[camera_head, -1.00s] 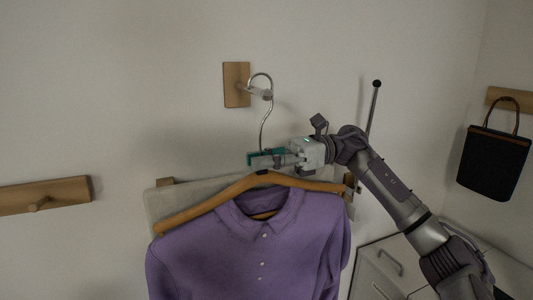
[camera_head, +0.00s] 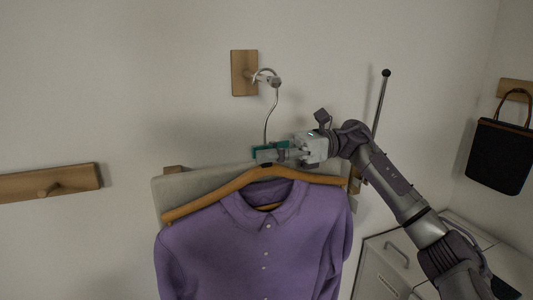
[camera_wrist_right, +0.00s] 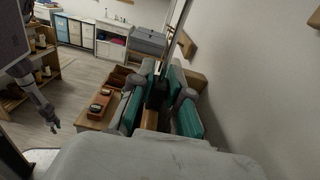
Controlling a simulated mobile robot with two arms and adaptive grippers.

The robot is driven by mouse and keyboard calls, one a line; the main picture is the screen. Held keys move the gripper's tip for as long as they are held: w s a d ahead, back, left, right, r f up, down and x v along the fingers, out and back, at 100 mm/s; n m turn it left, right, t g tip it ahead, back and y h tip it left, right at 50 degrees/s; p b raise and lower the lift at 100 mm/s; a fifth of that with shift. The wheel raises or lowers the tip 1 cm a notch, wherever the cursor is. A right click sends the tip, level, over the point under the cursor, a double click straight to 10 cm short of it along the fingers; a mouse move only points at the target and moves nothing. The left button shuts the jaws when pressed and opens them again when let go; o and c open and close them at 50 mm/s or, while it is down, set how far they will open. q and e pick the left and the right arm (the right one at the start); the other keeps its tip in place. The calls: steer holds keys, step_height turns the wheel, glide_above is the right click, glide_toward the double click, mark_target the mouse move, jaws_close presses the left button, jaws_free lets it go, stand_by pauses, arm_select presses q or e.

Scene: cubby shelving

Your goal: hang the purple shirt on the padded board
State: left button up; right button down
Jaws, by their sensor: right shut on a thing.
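The purple shirt (camera_head: 235,245) hangs on a wooden hanger (camera_head: 210,202) in the head view. My right gripper (camera_head: 268,152), with teal pads, is shut on the hanger's neck just above the wood. In the right wrist view its pads (camera_wrist_right: 160,105) stand on either side of the dark neck. The wire hook (camera_head: 267,120) rises to a metal peg (camera_head: 271,80) on a small wooden wall plate (camera_head: 244,73). Its loop is at the peg; I cannot tell whether it rests there. The grey padded board (camera_head: 185,187) is behind the hanger, partly hidden. A grey arm shows at left in the wrist view, its jaws unclear.
A wooden rail with a peg (camera_head: 50,184) is on the wall at left. A black bag (camera_head: 499,155) hangs at the right. A white drawer cabinet (camera_head: 400,255) stands below my right arm. The wall around the peg is clear.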

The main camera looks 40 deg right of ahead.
steer(key=shift+f+b, duration=0.25)
steer(key=shift+b, duration=0.25)
steer(key=c, duration=1.1)
jaws_free()
steer(key=shift+o, duration=0.2)
steer(key=v, duration=1.1)
steer(key=shift+s+d, duration=0.1)
steer(key=shift+d, duration=0.25)
steer(key=shift+p+v, duration=0.6)
steer(key=shift+v, duration=0.95)
steer(key=p+v, duration=0.4)
steer(key=v, duration=0.1)
steer(key=shift+s+d, duration=0.1)
steer(key=shift+d, duration=0.05)
